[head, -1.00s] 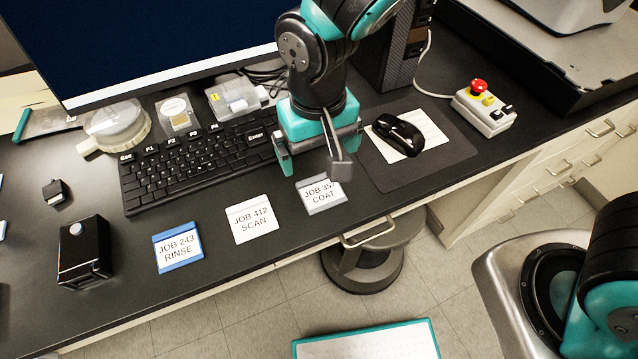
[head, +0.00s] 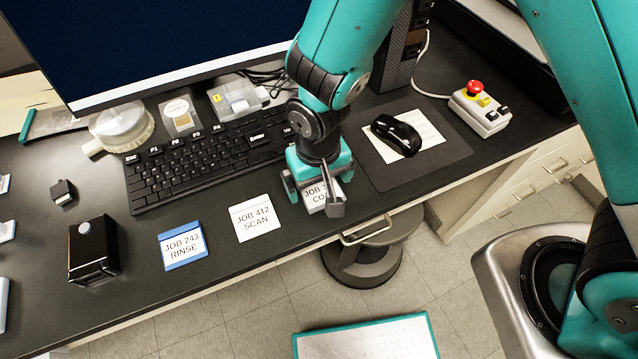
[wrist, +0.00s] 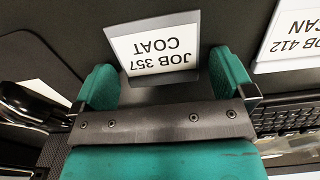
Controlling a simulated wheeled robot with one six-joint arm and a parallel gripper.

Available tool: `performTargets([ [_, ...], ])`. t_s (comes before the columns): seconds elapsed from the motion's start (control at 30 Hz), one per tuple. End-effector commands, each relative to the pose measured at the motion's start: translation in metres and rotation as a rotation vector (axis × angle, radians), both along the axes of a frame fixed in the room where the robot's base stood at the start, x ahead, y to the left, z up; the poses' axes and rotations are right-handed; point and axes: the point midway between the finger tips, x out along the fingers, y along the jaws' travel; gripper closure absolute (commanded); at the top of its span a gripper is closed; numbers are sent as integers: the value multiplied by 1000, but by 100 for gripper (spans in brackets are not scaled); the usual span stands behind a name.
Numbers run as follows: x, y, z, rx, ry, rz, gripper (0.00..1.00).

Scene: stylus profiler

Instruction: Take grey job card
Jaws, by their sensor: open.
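The grey-edged job card, JOB 357 COAT (head: 318,199), lies flat on the black bench near its front edge. My gripper (head: 313,194) is over it in the head view, with its fingers open and hiding part of the card. In the wrist view the same card (wrist: 153,47) lies just ahead of and between the two open teal fingers of my gripper (wrist: 165,78). Nothing is held. I cannot tell how high the fingertips are above the bench.
The white JOB 412 SCAN card (head: 256,218) and the blue JOB 243 RINSE card (head: 182,245) lie to the left. The keyboard (head: 205,160) is behind. The mouse (head: 396,135) rests on paper on a dark mat (head: 440,160) to the right. A black box (head: 94,250) stands further left.

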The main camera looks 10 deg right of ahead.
Motion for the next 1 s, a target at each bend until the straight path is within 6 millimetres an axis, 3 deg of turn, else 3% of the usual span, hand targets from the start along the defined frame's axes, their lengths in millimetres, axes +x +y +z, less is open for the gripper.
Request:
performTargets([
  [0.03,0,0,0,0,0,0,0],
  [0.2,0,0,0,0,0,0,39],
  [0.23,0,0,0,0,0,0,43],
  [0.53,0,0,2,0,0,0,43],
  [0.7,0,0,12,2,-2,0,43],
  [0.87,1,1,42,5,-6,0,43],
  [1.0,1,1,86,8,-8,0,43],
])
